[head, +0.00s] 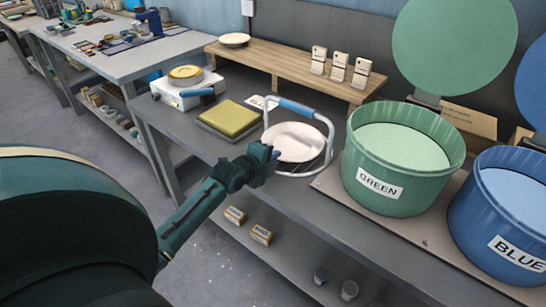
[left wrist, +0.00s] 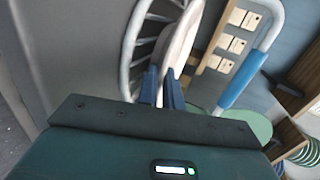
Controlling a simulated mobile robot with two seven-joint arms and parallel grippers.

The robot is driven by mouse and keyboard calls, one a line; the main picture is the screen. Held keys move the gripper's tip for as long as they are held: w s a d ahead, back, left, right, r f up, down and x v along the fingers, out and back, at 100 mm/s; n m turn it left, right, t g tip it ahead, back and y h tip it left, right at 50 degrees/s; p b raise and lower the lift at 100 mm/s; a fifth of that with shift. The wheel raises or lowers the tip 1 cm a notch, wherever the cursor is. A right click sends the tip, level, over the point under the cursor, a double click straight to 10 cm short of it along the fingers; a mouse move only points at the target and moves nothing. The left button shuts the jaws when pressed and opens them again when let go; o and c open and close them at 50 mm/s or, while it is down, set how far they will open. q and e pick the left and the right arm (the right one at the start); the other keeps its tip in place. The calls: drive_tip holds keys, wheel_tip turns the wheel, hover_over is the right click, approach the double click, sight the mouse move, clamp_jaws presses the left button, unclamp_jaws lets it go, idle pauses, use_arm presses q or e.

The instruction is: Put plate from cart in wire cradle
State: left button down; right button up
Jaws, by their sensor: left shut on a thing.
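The wire cradle (head: 328,125) stands on the grey bench. It has a pale wire frame and a blue-sleeved handle (head: 297,108). A white plate (head: 293,142) is within the cradle's outline; I cannot tell whether it rests on the wires. My left gripper (head: 270,155) is at the plate's left edge, shut on it. In the left wrist view the blue fingers (left wrist: 163,75) pinch the plate (left wrist: 181,40), seen nearly edge-on, beside the curved wires of the cradle (left wrist: 133,45). The cart cannot be made out. My right gripper is not in view.
A green tub (head: 425,185) and a blue tub (head: 470,222) stand close at right. A yellow pad (head: 229,118) and a white device with a yellow dish (head: 186,72) are at left. A wooden shelf (head: 270,60) behind holds another plate (head: 234,39) and white blocks.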

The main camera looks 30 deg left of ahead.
use_arm(q)
drive_tip(key=shift+r, duration=0.1)
drive_tip(key=c, duration=1.6)
unclamp_jaws()
drive_tip(key=shift+o, duration=0.2)
drive_tip(key=shift+s, duration=0.15)
drive_tip(key=v, duration=1.1)
drive_tip(key=s+d+f+n+g+h, duration=0.1)
drive_tip(key=s+d+f+n, duration=0.6)
drive_tip(key=d, duration=0.3)
drive_tip(key=s+d+f+n+g+h, duration=0.1)
drive_tip(key=s+d+f+n+h, duration=0.1)
drive_tip(key=s+d+f+n, duration=0.5)
drive_tip(key=d+n, duration=0.1)
drive_tip(key=d, duration=0.3)
drive_tip(key=shift+s+d+g, duration=0.15)
drive_tip(key=shift+s+g, duration=0.05)
drive_tip(key=shift+g, duration=0.2)
drive_tip(key=shift+f, duration=0.1)
